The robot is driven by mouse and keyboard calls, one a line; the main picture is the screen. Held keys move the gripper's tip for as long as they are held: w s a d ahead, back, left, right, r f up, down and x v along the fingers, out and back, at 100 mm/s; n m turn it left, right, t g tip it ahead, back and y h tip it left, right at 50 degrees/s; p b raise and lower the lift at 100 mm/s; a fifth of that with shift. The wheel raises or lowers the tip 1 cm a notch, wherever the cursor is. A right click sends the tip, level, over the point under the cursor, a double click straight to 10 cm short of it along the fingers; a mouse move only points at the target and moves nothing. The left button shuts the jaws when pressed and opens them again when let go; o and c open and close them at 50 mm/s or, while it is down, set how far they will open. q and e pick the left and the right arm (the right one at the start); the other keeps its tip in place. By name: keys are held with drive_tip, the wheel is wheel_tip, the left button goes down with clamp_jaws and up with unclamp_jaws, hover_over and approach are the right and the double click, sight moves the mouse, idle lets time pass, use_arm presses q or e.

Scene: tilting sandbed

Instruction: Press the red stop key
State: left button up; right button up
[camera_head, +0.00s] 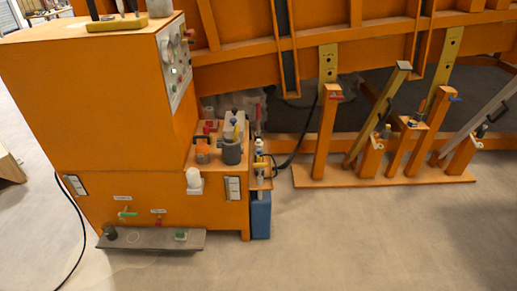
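The control panel (175,63) is a pale plate on the right side of the large orange cabinet (95,100), seen at a steep angle. It carries pale round parts near its top, a lit green spot (174,71) and several small controls. The panel is too small and slanted for me to tell the red stop key clearly from the other controls. Neither of my grippers is in view, and nothing is seen touching the panel.
A yellow tray (117,25) with upright tools stands on the cabinet top. Below the panel are a pump unit (231,150) and a blue container (261,215). A grey step (152,240) juts out at the cabinet's foot. Orange props (326,135) stand at right. The front floor is clear.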

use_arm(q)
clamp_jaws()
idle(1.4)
